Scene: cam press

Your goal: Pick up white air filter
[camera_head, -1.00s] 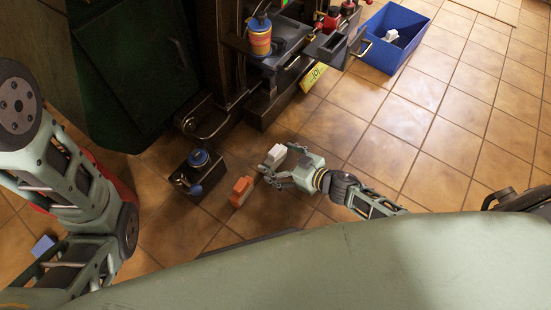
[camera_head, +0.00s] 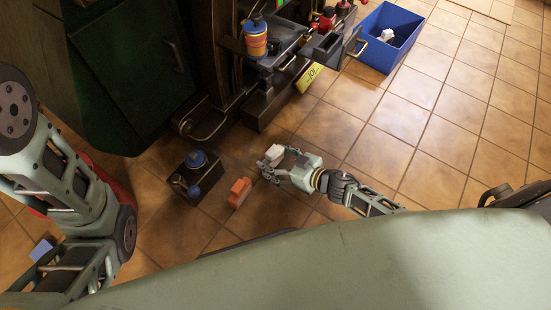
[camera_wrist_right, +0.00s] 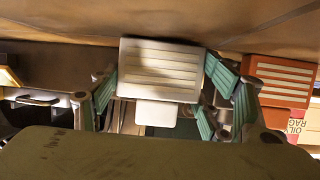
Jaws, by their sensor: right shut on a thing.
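The white air filter (camera_head: 273,154) is a small white block with a slotted face, near the middle of the head view. In the right wrist view the white air filter (camera_wrist_right: 160,69) sits between the green finger pads. My right gripper (camera_head: 277,163) is shut on it; the same gripper shows in the right wrist view (camera_wrist_right: 165,85) with a pad at each side of the filter. The height of the filter above the floor is hard to tell. My left arm comes in at the left of the head view, but its gripper is out of view.
An orange block (camera_head: 239,192) stands on the tiles left of the right gripper. A dark box with blue knobs (camera_head: 194,178) lies further left. A blue bin (camera_head: 389,40) with a white item (camera_head: 387,35) stands at the back right. Open tiled floor (camera_head: 400,130) lies right of the machine.

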